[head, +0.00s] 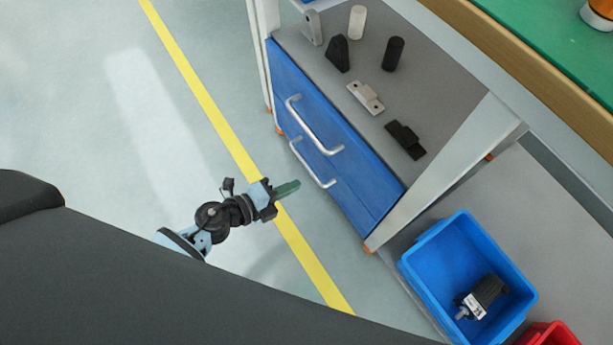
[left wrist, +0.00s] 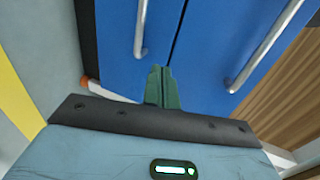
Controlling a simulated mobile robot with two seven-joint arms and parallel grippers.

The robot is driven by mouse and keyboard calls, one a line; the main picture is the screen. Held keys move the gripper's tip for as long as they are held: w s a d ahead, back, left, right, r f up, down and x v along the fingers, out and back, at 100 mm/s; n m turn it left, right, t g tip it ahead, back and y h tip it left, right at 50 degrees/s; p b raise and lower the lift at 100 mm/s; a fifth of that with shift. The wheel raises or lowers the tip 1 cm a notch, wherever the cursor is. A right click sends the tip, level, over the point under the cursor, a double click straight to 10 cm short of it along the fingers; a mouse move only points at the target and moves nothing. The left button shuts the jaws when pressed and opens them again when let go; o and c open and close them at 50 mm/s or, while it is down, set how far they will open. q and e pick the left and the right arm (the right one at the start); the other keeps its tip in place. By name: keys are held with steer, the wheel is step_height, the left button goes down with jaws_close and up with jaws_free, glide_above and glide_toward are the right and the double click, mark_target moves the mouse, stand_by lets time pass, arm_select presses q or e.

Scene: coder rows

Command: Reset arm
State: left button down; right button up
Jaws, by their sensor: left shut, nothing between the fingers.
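My left gripper (head: 288,189) is low over the floor in the head view, pointing right toward the blue drawer cabinet (head: 318,140). Its green fingers are shut with nothing between them. In the left wrist view the gripper (left wrist: 162,82) also shows closed, in front of the blue drawer fronts (left wrist: 205,50) and their silver handles (left wrist: 262,50). It appears apart from the handles. My right gripper is not in view.
Several black and grey parts, including a black cylinder (head: 393,54), stand on the grey cabinet top. A blue bin (head: 428,283) holding a dark motor-like part (head: 484,297) and a red bin (head: 550,335) are at lower right. The floor left of the yellow line (head: 205,90) is clear.

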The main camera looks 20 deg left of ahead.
arm_select(q)
steer(key=shift+p+v, duration=0.45)
steer(key=shift+v, duration=1.7)
